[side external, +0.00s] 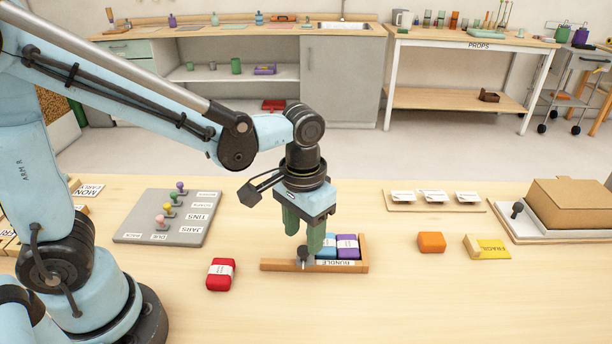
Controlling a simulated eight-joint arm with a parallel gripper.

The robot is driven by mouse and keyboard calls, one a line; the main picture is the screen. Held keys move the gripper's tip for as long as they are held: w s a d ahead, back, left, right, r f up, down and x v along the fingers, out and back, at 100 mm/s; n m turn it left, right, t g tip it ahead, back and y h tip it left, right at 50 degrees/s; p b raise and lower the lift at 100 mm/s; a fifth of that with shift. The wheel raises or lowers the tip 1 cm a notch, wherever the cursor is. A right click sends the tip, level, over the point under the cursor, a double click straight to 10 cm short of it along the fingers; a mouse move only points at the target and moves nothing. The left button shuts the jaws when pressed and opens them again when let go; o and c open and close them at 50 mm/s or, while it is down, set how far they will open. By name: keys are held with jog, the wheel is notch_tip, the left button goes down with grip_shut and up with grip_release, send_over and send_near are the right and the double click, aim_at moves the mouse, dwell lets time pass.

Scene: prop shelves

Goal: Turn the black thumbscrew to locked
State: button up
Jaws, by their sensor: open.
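A black knob (304,256), which looks like the thumbscrew, stands at the front left of a wooden tray (284,266) labelled BUNDLE. I cannot read any locked mark or its turn position. My gripper (303,236) points down just above and behind this knob, its two green fingers apart with nothing visible between them. The view does not settle whether a finger touches the knob. A blue packet (326,246) and a purple packet (347,246) sit in the tray; the gripper partly hides the blue one. Another black knob (517,209) stands on the white board at the right.
A red packet (220,273) lies left of the tray. An orange block (431,242) and a yellow FRAGILE block (487,246) lie right of it. A grey board (150,229) with coloured pegs is at left, a cardboard box (572,203) at right. The front table is clear.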

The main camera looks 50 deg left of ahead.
aim_at(303, 249)
jog(key=shift+f, duration=1.55)
grip_shut()
